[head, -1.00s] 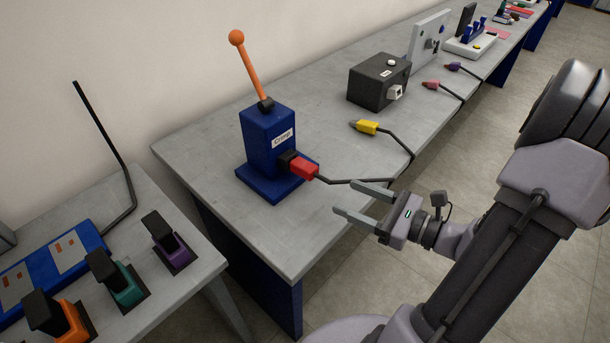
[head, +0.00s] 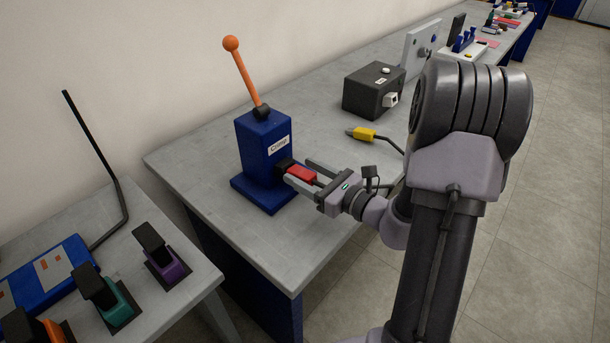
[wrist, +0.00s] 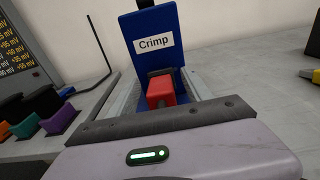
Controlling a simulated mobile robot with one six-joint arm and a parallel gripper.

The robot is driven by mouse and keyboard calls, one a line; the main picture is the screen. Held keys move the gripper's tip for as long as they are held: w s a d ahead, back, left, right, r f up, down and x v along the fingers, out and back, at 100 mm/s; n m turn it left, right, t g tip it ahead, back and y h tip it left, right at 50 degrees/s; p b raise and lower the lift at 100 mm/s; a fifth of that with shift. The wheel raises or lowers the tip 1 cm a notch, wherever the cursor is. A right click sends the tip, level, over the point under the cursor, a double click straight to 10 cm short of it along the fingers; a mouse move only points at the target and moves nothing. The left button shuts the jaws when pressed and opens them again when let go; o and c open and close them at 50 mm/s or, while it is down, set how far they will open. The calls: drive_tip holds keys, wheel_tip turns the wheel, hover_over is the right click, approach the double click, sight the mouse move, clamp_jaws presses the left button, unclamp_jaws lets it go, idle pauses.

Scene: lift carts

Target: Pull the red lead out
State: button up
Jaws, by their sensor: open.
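The red lead's plug (head: 301,173) sits in the dark socket (head: 285,165) on the front of the blue Crimp block (head: 264,150), which has an orange-knobbed lever (head: 240,75). My gripper (head: 300,170) is open, with one finger on each side of the red plug. I cannot tell whether the fingers touch it. In the wrist view the red plug (wrist: 161,92) lies straight ahead, below the Crimp label, beyond the dark front edge of my gripper. The lead's cable is mostly hidden by my gripper.
Purple (head: 166,267) and teal (head: 118,302) holders stand on the side table at left.

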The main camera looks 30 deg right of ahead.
sight(325, 185)
clamp_jaws()
drive_tip(key=shift+s+d+r, duration=0.3)
drive_tip(key=shift+s+d, duration=0.05)
drive_tip(key=shift+s, duration=0.6)
drive_tip(key=shift+s+d+r, duration=0.3)
drive_tip(key=shift+s+r, duration=0.05)
drive_tip(key=shift+s, duration=0.55)
drive_tip(key=shift+s+d+r, duration=0.3)
drive_tip(key=shift+s+d, duration=0.05)
drive_tip(key=shift+s, duration=0.6)
wheel_tip(325, 185, up, 6)
drive_tip(key=p, duration=0.5)
drive_tip(key=shift+r+p, duration=0.15)
drive_tip(key=shift+p, duration=0.2)
